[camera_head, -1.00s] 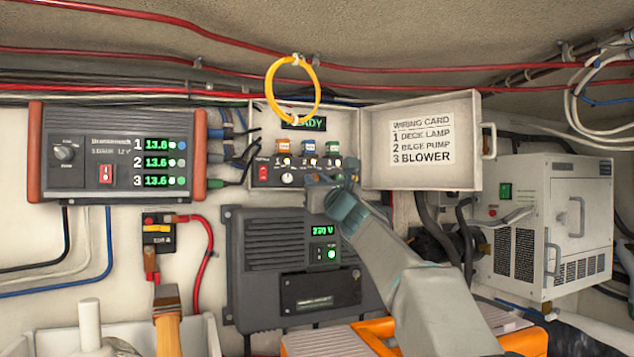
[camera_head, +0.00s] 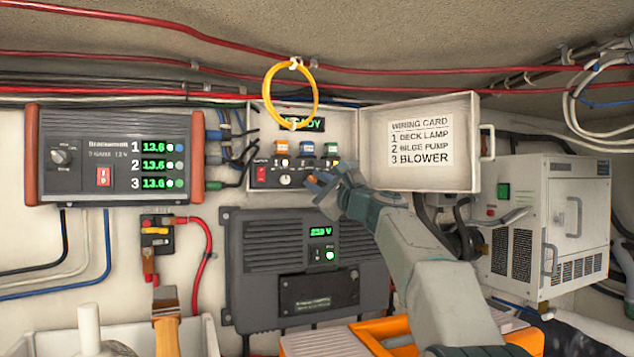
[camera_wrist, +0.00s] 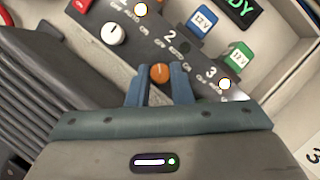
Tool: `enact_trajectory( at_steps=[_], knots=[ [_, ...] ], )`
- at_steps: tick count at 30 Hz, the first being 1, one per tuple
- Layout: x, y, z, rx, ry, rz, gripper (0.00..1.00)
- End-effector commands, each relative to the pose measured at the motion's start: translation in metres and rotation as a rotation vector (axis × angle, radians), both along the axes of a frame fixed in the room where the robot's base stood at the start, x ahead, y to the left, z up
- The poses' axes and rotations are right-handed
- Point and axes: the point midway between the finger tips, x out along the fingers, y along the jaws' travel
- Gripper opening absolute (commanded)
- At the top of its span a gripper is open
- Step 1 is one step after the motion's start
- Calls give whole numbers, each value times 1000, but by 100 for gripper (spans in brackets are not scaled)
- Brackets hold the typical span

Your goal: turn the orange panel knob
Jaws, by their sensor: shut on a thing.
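The orange knob (camera_wrist: 160,73) shows in the wrist view between the two blue-grey fingers of my gripper (camera_wrist: 158,85). My gripper is shut on it at the dark switch panel (camera_head: 270,180). The knob also shows as a small orange spot in the head view (camera_head: 312,181), partly hidden by my gripper (camera_head: 322,184). A white knob (camera_wrist: 113,33) sits to its left on the same panel, apart from my fingers. Markings 2 and 3 with indicator lamps stand above and right of the orange knob.
The panel box has its door (camera_head: 420,140) swung open to the right. A yellow cable loop (camera_head: 291,95) hangs in front of the box top. A grey unit (camera_head: 290,265) is mounted below. A red switch (camera_head: 261,174) is at the panel's left.

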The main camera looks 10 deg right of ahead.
Motion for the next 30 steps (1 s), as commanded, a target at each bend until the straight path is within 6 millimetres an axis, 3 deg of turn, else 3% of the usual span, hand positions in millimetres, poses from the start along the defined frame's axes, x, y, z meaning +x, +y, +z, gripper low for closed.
enact_trajectory(
  at_steps=[16,17,18,30],
  knots=[
    [0,0,0,-25,-6,1,0],
    [0,0,0,-25,-6,1,28],
    [0,0,0,-25,-6,1,39],
    [-5,-3,-3,-24,-5,0,41]
  ],
)
